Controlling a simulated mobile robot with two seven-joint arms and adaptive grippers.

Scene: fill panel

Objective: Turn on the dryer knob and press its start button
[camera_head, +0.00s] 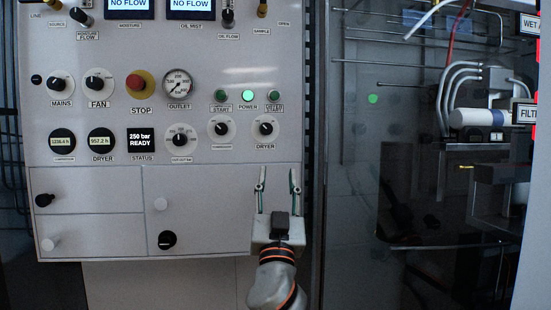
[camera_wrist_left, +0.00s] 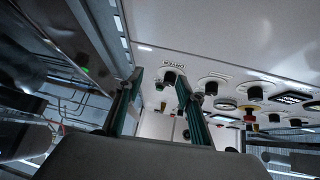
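The dryer knob (camera_head: 266,128) is a black knob on a round white plate, labelled DRYER, on the right side of the panel. A dark green button (camera_head: 273,96) sits just above it; its small label seems to read dryer start. My left gripper (camera_head: 277,176) is open and empty, its two fingers pointing up, below the dryer knob and apart from it in the picture. In the left wrist view the dryer knob (camera_wrist_left: 170,77) shows beyond the open fingers (camera_wrist_left: 158,84), nearer the right-hand one. My right gripper is not in view.
A lit green power lamp (camera_head: 247,96) and another green start button (camera_head: 221,96) are left of the dryer button. Another knob (camera_head: 222,128) stands close beside the dryer knob. A red stop button (camera_head: 140,84) is further left. Pipes and hoses (camera_head: 455,90) fill the right.

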